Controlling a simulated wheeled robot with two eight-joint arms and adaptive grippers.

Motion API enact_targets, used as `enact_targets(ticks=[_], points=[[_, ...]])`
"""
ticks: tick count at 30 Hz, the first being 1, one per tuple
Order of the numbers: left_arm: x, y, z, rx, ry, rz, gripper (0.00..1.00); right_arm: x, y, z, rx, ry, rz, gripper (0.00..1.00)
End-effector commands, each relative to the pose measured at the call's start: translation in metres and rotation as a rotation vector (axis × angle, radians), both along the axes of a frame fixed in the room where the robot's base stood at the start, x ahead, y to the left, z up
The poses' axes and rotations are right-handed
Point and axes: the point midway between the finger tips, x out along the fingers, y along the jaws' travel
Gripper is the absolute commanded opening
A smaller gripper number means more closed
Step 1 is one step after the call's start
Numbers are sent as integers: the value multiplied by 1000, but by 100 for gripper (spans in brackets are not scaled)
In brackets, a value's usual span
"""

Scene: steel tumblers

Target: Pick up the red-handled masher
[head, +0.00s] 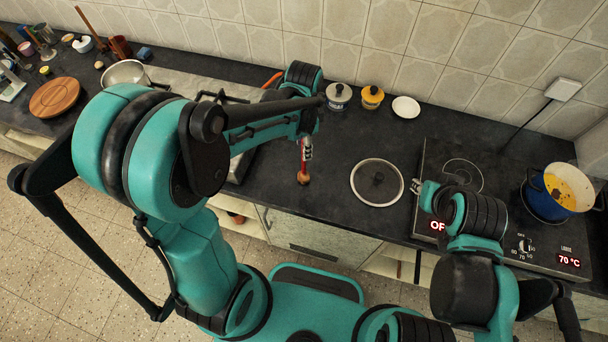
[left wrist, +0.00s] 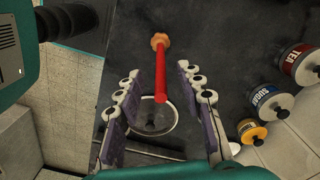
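The red-handled masher stands upright on the dark counter, with a red handle (head: 303,160) and a small orange-brown head (head: 303,179) at its foot. In the left wrist view the red handle (left wrist: 161,78) rises toward the camera, between the two fingers in the picture. My left gripper (left wrist: 156,82) is open, one finger on each side of the handle, with visible gaps. In the head view my left gripper (head: 306,147) is at the handle's upper part, partly hidden by my arm. My right gripper (head: 417,187) is small beside the hob; its fingers are unclear.
A round lid (head: 377,182) lies right of the masher. Jars (head: 338,97) and (head: 372,97) stand by the wall near a white saucer (head: 405,107). A blue pot (head: 546,204) sits on the hob at right. A wooden board (head: 55,97) lies far left.

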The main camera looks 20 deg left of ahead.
Motion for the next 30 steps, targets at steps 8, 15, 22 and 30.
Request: enact_targets(ticks=[8,15,22,30], points=[[1,0,-39,0,0,1,38,0,0,-14,0,0,0,29],[0,0,-40,0,0,1,38,0,0,-13,0,0,0,29],[0,0,-40,0,0,1,0,0,0,-13,0,0,0,29],[0,0,-39,0,0,1,0,0,0,-13,0,0,0,29]])
